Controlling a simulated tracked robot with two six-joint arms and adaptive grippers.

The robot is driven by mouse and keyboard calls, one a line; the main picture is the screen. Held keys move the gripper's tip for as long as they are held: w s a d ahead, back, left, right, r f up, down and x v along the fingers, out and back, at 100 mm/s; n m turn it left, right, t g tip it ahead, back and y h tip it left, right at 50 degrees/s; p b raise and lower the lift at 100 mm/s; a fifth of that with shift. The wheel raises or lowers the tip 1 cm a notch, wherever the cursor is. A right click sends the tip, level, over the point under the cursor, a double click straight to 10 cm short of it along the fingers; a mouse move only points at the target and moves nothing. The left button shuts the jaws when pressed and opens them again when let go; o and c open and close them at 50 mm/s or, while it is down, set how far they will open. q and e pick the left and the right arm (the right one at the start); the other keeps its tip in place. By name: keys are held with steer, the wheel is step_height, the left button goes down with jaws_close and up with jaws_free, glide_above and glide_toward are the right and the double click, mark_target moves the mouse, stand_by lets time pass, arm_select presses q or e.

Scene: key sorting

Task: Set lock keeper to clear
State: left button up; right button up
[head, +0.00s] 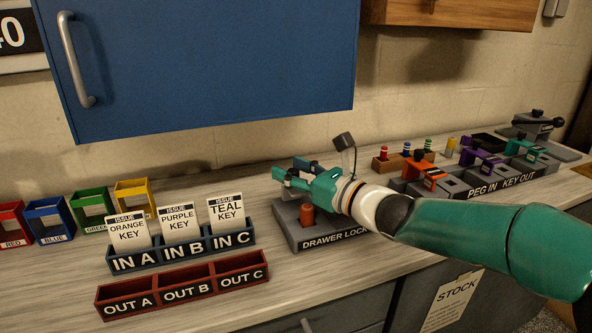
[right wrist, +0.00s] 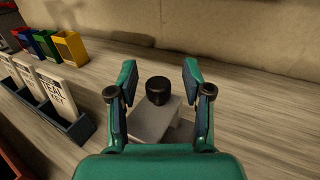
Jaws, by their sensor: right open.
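The drawer lock, a grey base (head: 318,240) labelled "DRAWER LOCK", stands on the bench in the middle of the head view. An orange-red cylinder (head: 306,215) stands on it. My right gripper (head: 293,174) is over the back of the base and hides much of it. In the right wrist view a black round knob (right wrist: 157,91) on a grey block (right wrist: 155,122) lies between the open fingers of the right gripper (right wrist: 157,84). The fingers look apart from the knob. I cannot tell the keeper's setting. My left gripper is not in view.
Left of the lock are a blue card rack (head: 185,255) with three issue cards and a red rack (head: 180,294). Coloured holders stand behind. To the right is the "PEG IN / KEY OUT" row (head: 485,187). A blue cabinet (head: 210,65) hangs above.

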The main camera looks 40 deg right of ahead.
steer(key=s, duration=0.3)
steer(key=s+d, duration=0.1)
steer(key=s, duration=0.3)
steer(key=s+d, duration=0.1)
steer(key=s, duration=0.3)
steer(key=shift+s, duration=0.45)
